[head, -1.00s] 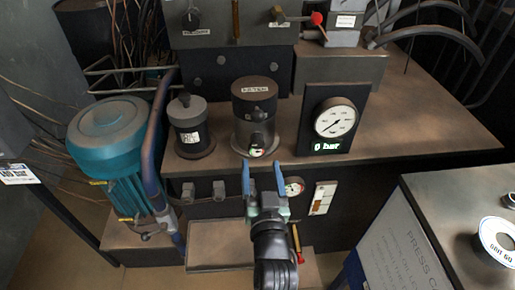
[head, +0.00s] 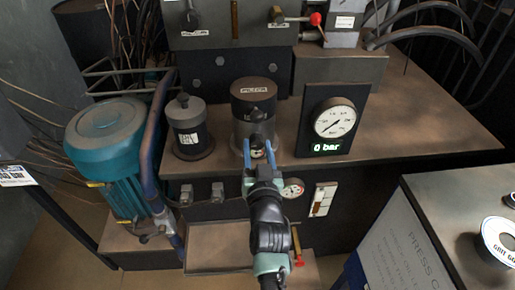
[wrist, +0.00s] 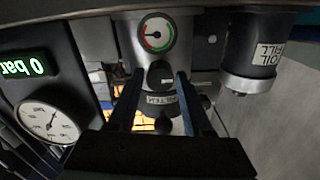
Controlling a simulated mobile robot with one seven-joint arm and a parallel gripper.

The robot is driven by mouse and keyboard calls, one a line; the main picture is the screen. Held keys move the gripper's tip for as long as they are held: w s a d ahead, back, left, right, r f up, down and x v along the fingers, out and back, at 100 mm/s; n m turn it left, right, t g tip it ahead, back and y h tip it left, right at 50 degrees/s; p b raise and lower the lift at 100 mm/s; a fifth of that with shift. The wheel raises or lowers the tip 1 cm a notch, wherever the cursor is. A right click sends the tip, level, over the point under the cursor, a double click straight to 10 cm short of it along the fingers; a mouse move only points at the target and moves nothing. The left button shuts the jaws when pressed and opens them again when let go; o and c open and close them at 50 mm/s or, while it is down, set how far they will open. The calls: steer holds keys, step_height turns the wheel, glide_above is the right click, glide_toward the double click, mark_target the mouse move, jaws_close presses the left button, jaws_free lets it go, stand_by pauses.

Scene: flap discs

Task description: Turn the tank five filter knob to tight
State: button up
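The filter (head: 253,100), a dark cylinder with a label on its upper front, stands on the bench in the head view. A small dark knob (wrist: 160,76) is on its front, near a round red-and-green gauge (wrist: 157,34) in the wrist view. My gripper (head: 258,145) is open, its two blue fingers pointing at the lower front of the filter. In the wrist view the fingers (wrist: 160,84) lie on either side of the knob, with gaps visible. Contact cannot be told. A label below the knob is partly readable, and the knob's setting is unclear.
A pressure gauge panel (head: 334,122) reading 0 bar stands right of the filter. A smaller oil fill canister (head: 188,128) stands to its left, then a teal motor (head: 112,140). Bare bench top (head: 420,125) lies at the right.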

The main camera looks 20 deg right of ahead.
jaws_close()
steer(key=shift+m, duration=0.3)
steer(key=m, duration=0.3)
steer(key=shift+m+p, duration=0.3)
steer(key=shift+p, duration=0.05)
steer(key=m, duration=0.4)
steer(key=shift+m+p, duration=0.3)
steer(key=shift+p, duration=0.05)
steer(key=m, duration=0.4)
steer(key=m+p, duration=0.1)
steer(key=m, duration=0.4)
